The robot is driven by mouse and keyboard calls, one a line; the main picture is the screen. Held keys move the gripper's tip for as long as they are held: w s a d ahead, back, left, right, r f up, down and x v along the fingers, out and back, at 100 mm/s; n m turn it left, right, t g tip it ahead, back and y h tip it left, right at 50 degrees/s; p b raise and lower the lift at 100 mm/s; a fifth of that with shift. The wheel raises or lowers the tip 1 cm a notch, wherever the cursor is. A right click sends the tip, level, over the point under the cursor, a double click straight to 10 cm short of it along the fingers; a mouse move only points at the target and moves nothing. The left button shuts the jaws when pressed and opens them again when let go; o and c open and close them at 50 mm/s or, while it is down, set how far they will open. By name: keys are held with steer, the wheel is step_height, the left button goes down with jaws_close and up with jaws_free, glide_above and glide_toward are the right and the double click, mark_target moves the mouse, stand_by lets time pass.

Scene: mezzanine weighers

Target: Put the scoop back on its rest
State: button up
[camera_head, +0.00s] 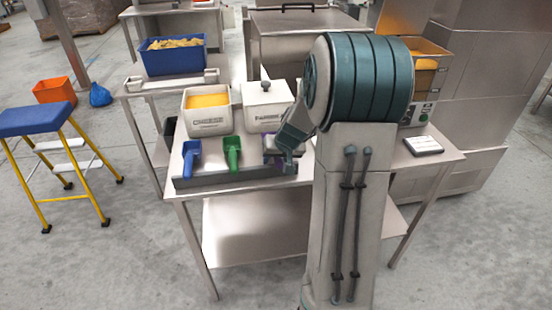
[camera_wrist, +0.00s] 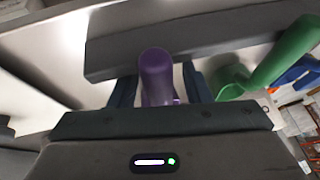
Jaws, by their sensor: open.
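A purple scoop shows in the wrist view by its rounded handle (camera_wrist: 156,72), which stands between the two fingers of my gripper (camera_wrist: 160,90). The fingers are open, one on each side of the handle. In the head view only a bit of purple (camera_head: 268,142) shows beside my arm. A long dark grey rest (camera_head: 230,178) runs along the front of the steel table; it also crosses the wrist view (camera_wrist: 240,30) close to the handle. My arm hides most of the scoop in the head view, and I cannot tell whether it sits in the rest.
A blue scoop (camera_head: 190,153) and a green scoop (camera_head: 232,150) stand at the rest to the left. A tub of yellow stuff (camera_head: 208,122) and a lidded white tub (camera_head: 266,112) stand behind. A flat scale (camera_head: 423,145) lies at the right.

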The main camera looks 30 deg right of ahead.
steer(key=shift+r+p, duration=0.45)
steer(key=shift+p, duration=0.1)
steer(key=v, duration=1.1)
steer(key=s+a+n+g, duration=0.3)
steer(key=s+a, duration=1.3)
steer(key=s, duration=0.4)
steer(key=shift+a+r+n+p, duration=0.3)
steer(key=shift+r+n+p, duration=0.05)
steer(key=shift+n+p, duration=0.05)
steer(key=shift+r, duration=0.1)
